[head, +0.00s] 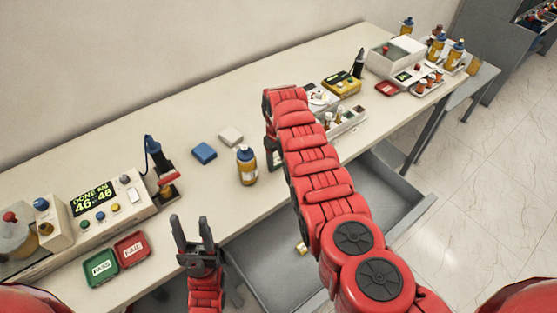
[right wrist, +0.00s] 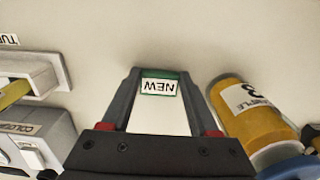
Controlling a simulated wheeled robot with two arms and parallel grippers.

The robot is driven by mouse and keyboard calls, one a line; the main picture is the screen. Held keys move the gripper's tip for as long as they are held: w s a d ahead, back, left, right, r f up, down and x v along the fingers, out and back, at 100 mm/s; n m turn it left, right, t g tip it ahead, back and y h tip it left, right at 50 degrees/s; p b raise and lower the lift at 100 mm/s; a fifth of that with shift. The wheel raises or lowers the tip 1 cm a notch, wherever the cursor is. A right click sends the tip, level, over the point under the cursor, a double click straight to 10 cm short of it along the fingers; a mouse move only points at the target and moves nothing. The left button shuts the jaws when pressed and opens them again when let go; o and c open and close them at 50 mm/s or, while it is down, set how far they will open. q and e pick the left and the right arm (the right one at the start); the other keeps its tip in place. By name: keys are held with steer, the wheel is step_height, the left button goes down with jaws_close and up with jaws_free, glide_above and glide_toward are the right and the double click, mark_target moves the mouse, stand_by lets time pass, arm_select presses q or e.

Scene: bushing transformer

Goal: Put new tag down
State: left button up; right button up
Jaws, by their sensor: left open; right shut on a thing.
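The new tag (right wrist: 158,86) is a small green-edged plate with a white "NEW" label, upside down in the right wrist view. My right gripper (right wrist: 160,76) is shut on it, with the tag between its fingertips above the pale table. In the head view my right arm reaches over the table, and its fingers and the tag are hidden. A yellow bottle with a blue cap (head: 246,165) stands just left of that arm; a numbered bottle (right wrist: 252,112) is close beside the right finger in the wrist view. My left gripper (head: 193,225) is open and empty near the table's front edge.
A blue block (head: 203,153) and a white block (head: 230,136) lie on the table. A tester (head: 108,204), a green PASS tray (head: 101,267) and a red FAIL tray (head: 132,248) are at left. An open drawer (head: 270,265) juts out in front.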

mark_target(278, 164)
steer(key=o, duration=1.3)
steer(key=shift+r, duration=0.15)
steer(key=shift+r+b, duration=1.1)
steer(key=shift+r, duration=4.85)
